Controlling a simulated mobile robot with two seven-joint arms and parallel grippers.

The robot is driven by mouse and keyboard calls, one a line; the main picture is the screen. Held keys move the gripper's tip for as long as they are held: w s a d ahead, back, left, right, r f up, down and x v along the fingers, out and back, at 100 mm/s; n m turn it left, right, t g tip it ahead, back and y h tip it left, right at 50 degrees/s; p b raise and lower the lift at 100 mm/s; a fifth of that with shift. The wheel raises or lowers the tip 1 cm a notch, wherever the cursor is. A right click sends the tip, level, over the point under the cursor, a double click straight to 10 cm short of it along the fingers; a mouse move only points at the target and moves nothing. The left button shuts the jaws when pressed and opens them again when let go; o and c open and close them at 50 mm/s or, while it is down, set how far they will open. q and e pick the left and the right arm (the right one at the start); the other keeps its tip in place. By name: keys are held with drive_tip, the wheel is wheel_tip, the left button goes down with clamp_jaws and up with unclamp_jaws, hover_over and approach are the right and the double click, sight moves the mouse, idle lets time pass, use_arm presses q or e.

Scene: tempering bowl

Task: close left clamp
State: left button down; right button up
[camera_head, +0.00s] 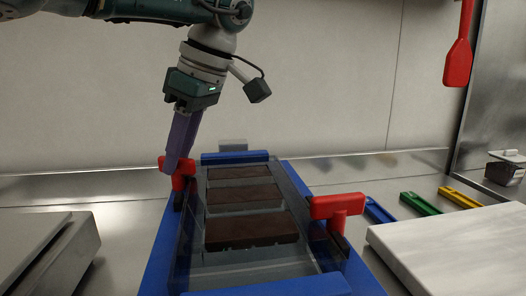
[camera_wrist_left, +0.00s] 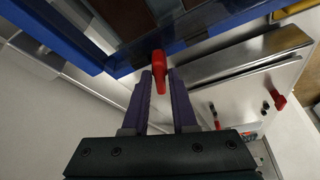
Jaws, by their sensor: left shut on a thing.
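The left clamp (camera_head: 178,184) has a red handle and sits on the left side of a blue-framed clear box (camera_head: 157,258). My left gripper (camera_head: 177,163), with purple fingers, reaches down from above and is shut on this red handle. In the left wrist view the red handle of the left clamp (camera_wrist_left: 158,66) shows between the two fingertips (camera_wrist_left: 160,76). The fingers hide part of the handle in the head view. The right clamp (camera_head: 338,206), also red, is on the box's right side. My right gripper is not in view.
Several dark brown slabs (camera_head: 250,230) lie inside the box. A white board (camera_head: 460,245) is at the right, with blue, green (camera_head: 420,203) and yellow (camera_head: 459,197) handles behind it. A grey metal item (camera_head: 45,245) stands at the left. A red spatula (camera_head: 458,60) hangs upper right.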

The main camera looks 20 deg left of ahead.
use_arm(q)
drive_tip(key=shift+n+b, duration=0.3)
drive_tip(key=shift+n, duration=0.4)
idle(0.3)
drive_tip(key=c, duration=0.9)
unclamp_jaws()
drive_tip(key=shift+o, duration=0.2)
drive_tip(key=p+v, duration=1)
drive_tip(key=shift+w, duration=0.25)
drive_tip(key=shift+f, duration=0.1)
